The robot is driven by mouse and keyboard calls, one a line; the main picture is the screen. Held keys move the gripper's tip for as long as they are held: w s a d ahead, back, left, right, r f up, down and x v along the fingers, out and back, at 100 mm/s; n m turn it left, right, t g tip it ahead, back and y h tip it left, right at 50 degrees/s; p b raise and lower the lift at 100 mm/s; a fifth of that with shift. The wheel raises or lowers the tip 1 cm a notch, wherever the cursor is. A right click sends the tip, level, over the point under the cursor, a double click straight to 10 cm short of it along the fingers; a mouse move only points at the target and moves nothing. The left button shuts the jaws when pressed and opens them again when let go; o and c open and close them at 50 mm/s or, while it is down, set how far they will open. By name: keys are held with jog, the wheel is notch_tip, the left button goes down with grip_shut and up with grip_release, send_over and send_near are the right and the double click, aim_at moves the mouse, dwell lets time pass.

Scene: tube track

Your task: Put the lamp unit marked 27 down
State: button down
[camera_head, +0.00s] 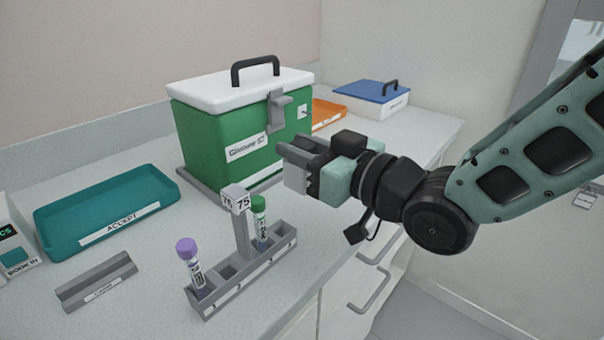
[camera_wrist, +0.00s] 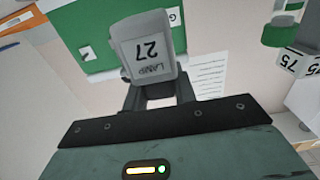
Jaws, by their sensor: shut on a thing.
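The lamp unit (camera_wrist: 148,55) is a small pale grey block marked "LAMP 27", its text upside down in the wrist view. My gripper (camera_wrist: 155,95) is shut on it. In the head view my gripper (camera_head: 308,155) is in front of the green box's right side, above the bench. The pale grey block at its tip there looks like the lamp unit (camera_head: 295,179), partly covered by the fingers. It is held clear of the bench.
A green box (camera_head: 205,140) with a white lid stands behind. A grey rack (camera_head: 222,296) with a purple-capped tube, a green-capped tube and a "75" post is at the front. A teal ACCEPT tray (camera_head: 70,212) and a grey holder (camera_head: 97,280) lie left. An orange tray and blue-lidded box are further back.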

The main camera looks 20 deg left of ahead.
aim_at(303, 142)
notch_tip(303, 142, up, 10)
jog(key=p, duration=0.3)
jog(key=shift+f+p, duration=0.15)
jog(key=shift+p, duration=0.25)
jog(key=w+d+f+m+t+h+p, duration=0.1)
jog(key=w+d+f+m+t+h, duration=0.3)
jog(key=w+d, duration=0.4)
jog(key=w+d+f+m+t+h+p, duration=0.1)
jog(key=w+d+f+m+t, duration=0.15)
jog(key=w+d+f, duration=0.5)
jog(key=w+d+f+m+t+h+p, duration=0.1)
jog(key=d+h, duration=0.3)
jog(key=d, duration=0.6)
jog(key=w+d+f+m+t+h+p, duration=0.1)
jog(key=d+f+m+t+h, duration=0.1)
jog(key=d, duration=0.9)
jog(key=w+d+f+m+t+h, duration=0.1)
jog(key=d+f+m+h, duration=0.3)
jog(key=d, duration=0.6)
jog(key=shift+w+d+f+t+h+p, duration=0.25)
jog(key=shift+w+f+t+h+p, duration=0.15)
jog(key=shift+w+f+h, duration=0.3)
jog(key=shift+s, duration=0.1)
